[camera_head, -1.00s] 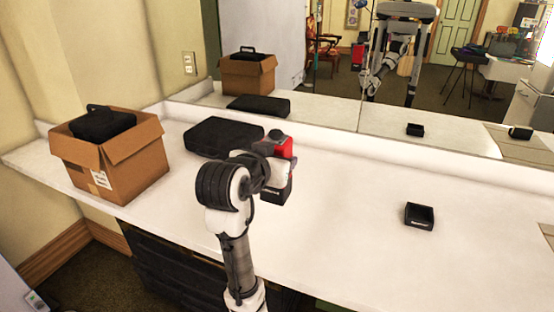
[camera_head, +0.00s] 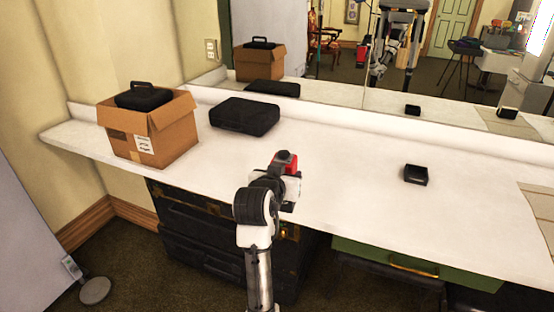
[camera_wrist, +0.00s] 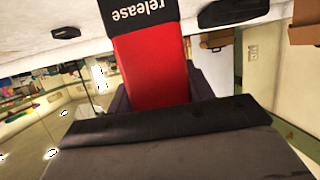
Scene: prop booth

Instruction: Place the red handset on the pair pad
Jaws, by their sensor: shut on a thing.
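The red handset (camera_head: 291,167) is held in my gripper (camera_head: 287,188), in front of the counter's front edge in the head view. In the wrist view the handset (camera_wrist: 150,70) is a red bar with a black end marked "release", between dark fingers. My gripper is shut on it and hides part of it. A beige mat (camera_head: 536,205) lies at the right end of the counter, cut by the picture edge. It may be the pair pad; I cannot tell for sure. My gripper is well left of it.
A small black open holder (camera_head: 415,175) stands on the white counter (camera_head: 350,180) between my gripper and the mat. A black case (camera_head: 244,116) and a cardboard box (camera_head: 155,138) with a black case in it stand at left. A mirror (camera_head: 340,85) runs along the back.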

